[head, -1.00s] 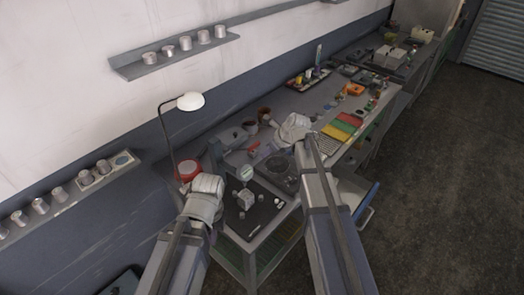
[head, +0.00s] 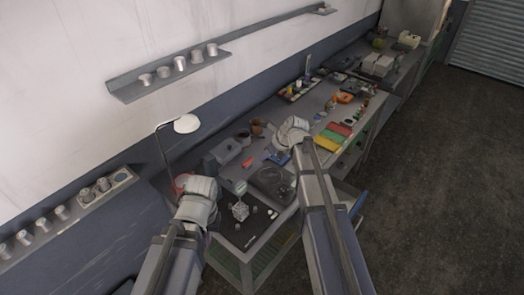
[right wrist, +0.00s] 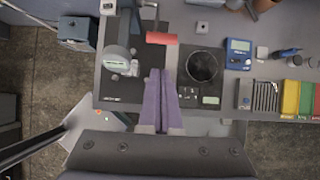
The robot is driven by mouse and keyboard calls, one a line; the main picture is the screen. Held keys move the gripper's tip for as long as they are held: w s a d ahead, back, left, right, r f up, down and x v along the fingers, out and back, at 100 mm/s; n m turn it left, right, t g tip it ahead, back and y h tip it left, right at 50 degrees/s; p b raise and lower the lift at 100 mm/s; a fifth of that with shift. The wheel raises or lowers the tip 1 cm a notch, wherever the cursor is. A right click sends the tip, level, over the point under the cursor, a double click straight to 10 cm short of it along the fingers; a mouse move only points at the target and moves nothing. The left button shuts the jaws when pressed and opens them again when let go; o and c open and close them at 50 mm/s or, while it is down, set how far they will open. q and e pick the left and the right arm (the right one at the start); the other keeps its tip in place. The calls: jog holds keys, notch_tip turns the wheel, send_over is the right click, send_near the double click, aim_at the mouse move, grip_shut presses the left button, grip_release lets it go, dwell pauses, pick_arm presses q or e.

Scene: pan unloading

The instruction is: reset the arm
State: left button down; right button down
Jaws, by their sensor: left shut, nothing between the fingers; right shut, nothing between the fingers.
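My left gripper (head: 197,190) is at the end of the left arm, over the near left end of the workbench (head: 222,232). Its fingers are mostly hidden behind the pale wrist, and I see nothing held. My right gripper (head: 293,132) reaches over the bench's middle. In the right wrist view its purple fingers (right wrist: 160,75) are together and empty, pointing at the bench between a black mat and a dark round pan (right wrist: 202,66). The pan (head: 271,181) also shows in the head view, left of the right arm.
A desk lamp (head: 187,124) rises behind the left gripper. Red, yellow and green bins (head: 333,136) stand farther along. Open floor lies right of the bench.

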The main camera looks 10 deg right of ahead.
jog(key=s+a+f+n+g+h+b, duration=0.1)
jog(key=s+a+f+n+b, duration=0.2)
jog(key=s+f+n+b, duration=0.4)
jog(key=s+a+f+n+g+h+b, duration=0.2)
jog(key=s+a+f+n+b, duration=0.2)
jog(key=n, duration=1)
jog(key=s+a+f+n+g+h+b, duration=0.2)
jog(key=s+a+f+n+b, duration=0.2)
jog(key=s+f+n+b, duration=0.6)
jog(key=s+f+n, duration=0.1)
jog(key=s+f, duration=0.2)
jog(key=s, duration=0.3)
jog(key=shift+a+f, duration=0.25)
jog(key=shift+f, duration=0.1)
